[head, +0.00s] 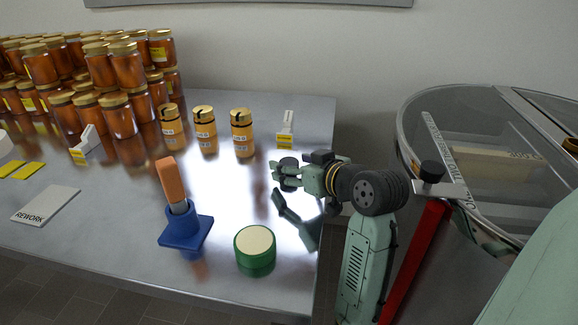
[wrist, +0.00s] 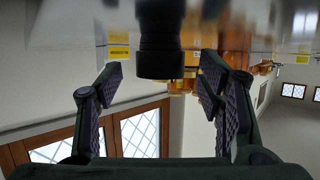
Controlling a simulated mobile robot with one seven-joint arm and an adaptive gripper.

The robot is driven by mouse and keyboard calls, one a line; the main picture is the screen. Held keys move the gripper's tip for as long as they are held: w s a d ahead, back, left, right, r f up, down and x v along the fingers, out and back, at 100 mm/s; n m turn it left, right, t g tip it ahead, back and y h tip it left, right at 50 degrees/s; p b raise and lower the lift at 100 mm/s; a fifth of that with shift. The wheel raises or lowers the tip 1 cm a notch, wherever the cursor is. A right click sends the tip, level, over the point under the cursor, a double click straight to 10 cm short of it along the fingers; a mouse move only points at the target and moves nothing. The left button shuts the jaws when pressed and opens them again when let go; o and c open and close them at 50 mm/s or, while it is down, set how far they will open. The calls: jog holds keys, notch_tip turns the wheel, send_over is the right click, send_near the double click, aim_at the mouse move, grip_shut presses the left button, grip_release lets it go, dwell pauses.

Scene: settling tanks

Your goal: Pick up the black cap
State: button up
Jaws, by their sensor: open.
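The black cap (wrist: 161,48) shows in the wrist view as a dark, ridged cylinder, upper middle, between and beyond the fingers of my gripper (wrist: 162,75). The fingers are spread on both sides of it, and I see no finger touching it. In the head view, a dark rounded piece that looks like the cap (head: 289,161) shows just behind my gripper (head: 277,174), near the table's right end. My gripper partly hides it. My gripper is open and empty, low over the table.
On the steel table (head: 120,228) stand a blue holder (head: 184,230) with an orange-handled tool, a green round tin (head: 255,262), small jars (head: 242,134), a white label stand (head: 286,128) and many stacked honey jars (head: 120,118). A lidded round tank (head: 408,125) stands right of the table.

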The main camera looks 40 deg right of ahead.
jog(key=shift+c, duration=0.5)
jog(key=c, duration=1.1)
jog(key=shift+r, duration=0.15)
